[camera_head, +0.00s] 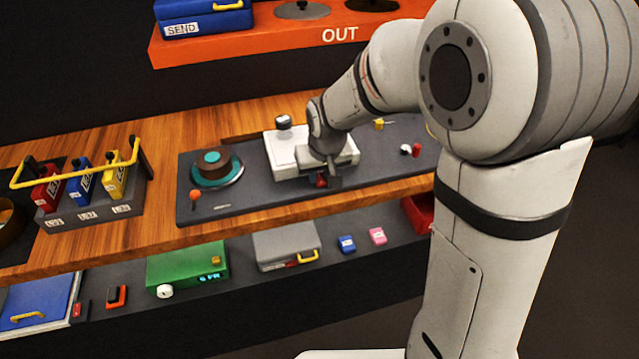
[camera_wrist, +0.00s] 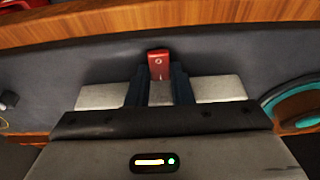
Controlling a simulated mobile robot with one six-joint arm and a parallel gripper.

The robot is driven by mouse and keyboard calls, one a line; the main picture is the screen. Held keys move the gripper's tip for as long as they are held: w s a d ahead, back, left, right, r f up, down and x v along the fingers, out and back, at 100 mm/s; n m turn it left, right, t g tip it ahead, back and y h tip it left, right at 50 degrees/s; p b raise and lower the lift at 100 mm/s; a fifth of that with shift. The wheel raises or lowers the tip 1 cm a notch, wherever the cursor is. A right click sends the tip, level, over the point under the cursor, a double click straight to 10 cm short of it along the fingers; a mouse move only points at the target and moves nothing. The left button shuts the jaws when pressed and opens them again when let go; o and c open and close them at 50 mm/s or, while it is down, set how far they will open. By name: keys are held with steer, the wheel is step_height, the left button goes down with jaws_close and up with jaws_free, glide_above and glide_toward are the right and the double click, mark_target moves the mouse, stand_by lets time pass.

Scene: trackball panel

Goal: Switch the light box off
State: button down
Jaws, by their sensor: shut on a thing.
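The white light box (camera_head: 283,150) sits on the dark grey panel (camera_head: 250,197), partly hidden in the head view by my wrist. In the wrist view its pale top (camera_wrist: 218,89) shows on both sides of my fingers. A red switch piece (camera_wrist: 159,63) with a small pale round mark stands at the box's edge; it also shows below my gripper in the head view (camera_head: 321,182). My gripper (camera_wrist: 159,88) points down at the box, with its two dark fingers shut on either side of the red switch. Whether the lamp is lit cannot be told.
A teal-ringed trackball dial (camera_head: 216,168) and an orange-knobbed lever (camera_head: 195,196) lie left of the box. Small yellow (camera_head: 379,124) and red-and-white (camera_head: 411,150) controls lie right. A rack of colored blocks (camera_head: 85,215) stands farther left. A lower shelf holds boxes.

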steer(key=t+b, duration=0.1)
steer(key=b, duration=0.1)
steer(key=shift+s+f+b, duration=0.15)
steer(key=shift+f+b, duration=0.05)
steer(key=shift+b, duration=0.2)
steer(key=shift+r+t, duration=0.15)
steer(key=shift+t, duration=0.25)
steer(key=shift+r, duration=0.1)
steer(key=c, duration=1.3)
jaws_free()
steer(key=shift+d, duration=0.1)
steer(key=v, duration=0.7)
steer(key=shift+s+d+r, duration=0.15)
steer(key=shift+s+r, duration=0.05)
steer(key=shift+r, duration=0.1)
